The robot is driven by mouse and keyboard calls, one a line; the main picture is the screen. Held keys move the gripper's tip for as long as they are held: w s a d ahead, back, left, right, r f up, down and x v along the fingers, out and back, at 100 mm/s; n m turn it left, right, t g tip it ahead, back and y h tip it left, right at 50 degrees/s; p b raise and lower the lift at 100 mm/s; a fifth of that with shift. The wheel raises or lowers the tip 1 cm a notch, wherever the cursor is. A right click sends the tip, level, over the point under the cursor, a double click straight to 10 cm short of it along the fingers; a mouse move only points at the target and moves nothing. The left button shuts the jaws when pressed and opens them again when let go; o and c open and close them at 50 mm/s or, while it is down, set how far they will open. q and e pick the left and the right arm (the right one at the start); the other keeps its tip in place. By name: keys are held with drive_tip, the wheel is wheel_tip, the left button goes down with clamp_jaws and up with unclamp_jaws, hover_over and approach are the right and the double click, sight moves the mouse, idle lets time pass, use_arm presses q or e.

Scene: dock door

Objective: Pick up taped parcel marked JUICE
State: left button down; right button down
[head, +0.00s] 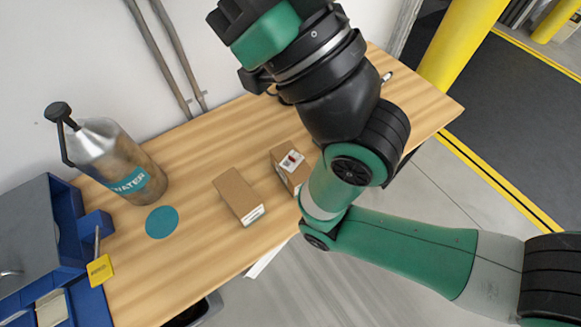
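Two cardboard parcels lie on the wooden table (190,255). One plain-topped parcel (236,190) is near the middle, with a white label on its near end. A second parcel (278,158) is to its right and carries a white label with a red mark on top; my arm partly covers it. The lettering on both labels is too small to read, so I cannot tell which is marked JUICE. My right arm comes in from the right and bends up over the table's far side. Its gripper fingers do not show. My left gripper is out of view.
A metal WATER canister (112,165) stands at the left back, near a teal disc (162,222) on the table. A blue bin unit (40,240) with a yellow tag (100,270) is at the left edge. A yellow post (455,45) stands beyond the table's right end.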

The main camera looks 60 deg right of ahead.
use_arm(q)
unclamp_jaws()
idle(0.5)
